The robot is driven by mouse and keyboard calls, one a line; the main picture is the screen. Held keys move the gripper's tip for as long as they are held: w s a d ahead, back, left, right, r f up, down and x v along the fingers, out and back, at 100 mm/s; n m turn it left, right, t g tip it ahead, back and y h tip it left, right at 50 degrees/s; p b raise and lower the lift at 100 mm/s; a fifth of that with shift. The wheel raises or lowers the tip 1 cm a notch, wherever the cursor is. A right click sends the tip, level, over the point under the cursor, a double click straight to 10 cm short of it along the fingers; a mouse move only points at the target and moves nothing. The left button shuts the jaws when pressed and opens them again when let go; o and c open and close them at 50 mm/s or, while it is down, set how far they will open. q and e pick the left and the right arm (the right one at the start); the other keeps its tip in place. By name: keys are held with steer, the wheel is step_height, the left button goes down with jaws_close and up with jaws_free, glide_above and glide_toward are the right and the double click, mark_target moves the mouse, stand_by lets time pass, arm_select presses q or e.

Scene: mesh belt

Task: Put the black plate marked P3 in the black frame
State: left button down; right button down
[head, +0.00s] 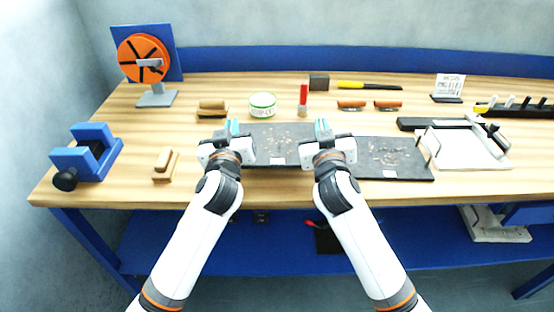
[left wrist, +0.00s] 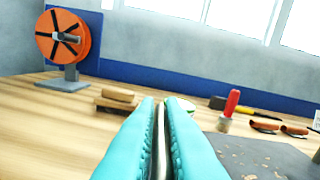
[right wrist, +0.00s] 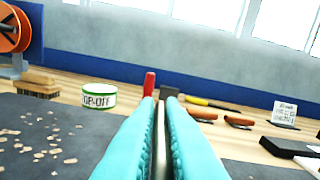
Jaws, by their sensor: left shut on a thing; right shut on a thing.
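A black plate with pale flecks (head: 280,138) lies level between my two grippers, with a small white label at its near edge too small to read. It also shows in the left wrist view (left wrist: 262,152) and the right wrist view (right wrist: 40,145). My left gripper (head: 233,128) is shut at its left side and my right gripper (head: 322,128) at its right side, each with a thin edge between the teal fingers. A second flecked black plate (head: 400,160) lies to the right, its label also unreadable. I cannot make out for sure which item is the black frame.
A white panel with dark edges (head: 468,150) and a black bar (head: 432,123) lie at the right. A brush (head: 165,163) and blue vice (head: 88,157) are left.

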arm_select(q)
steer(key=shift+a, duration=0.2)
arm_select(e)
steer(key=shift+d+f, duration=0.1)
steer(key=shift+f, duration=0.15)
